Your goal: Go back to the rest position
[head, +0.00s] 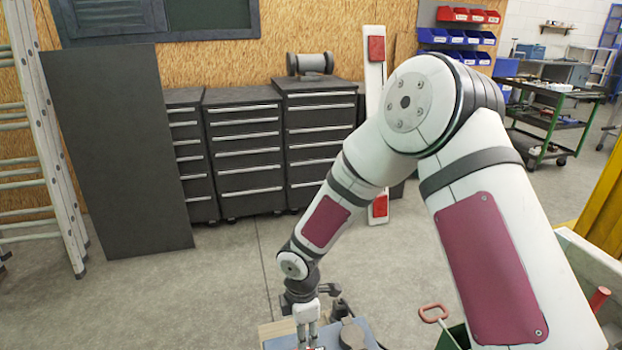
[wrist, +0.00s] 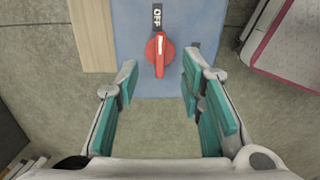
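A red rotary knob (wrist: 159,55) sits just beyond the fingertips, on a blue-grey panel (wrist: 128,50), below a black label reading OFF (wrist: 157,17). The knob's handle points up toward the label. The fingers do not touch the knob. In the head view my arm reaches down to the bottom centre, where my gripper (head: 307,335) hangs over the blue-grey panel (head: 368,330); the fingertips are cut off by the frame edge.
A wooden board (wrist: 92,35) lies left of the panel. A green container with a red handle (head: 433,313) and a pale bin (head: 590,262) stand at the right. Dark drawer cabinets (head: 243,150), a leaning dark panel (head: 115,150) and a ladder (head: 45,140) stand behind. The middle floor is clear.

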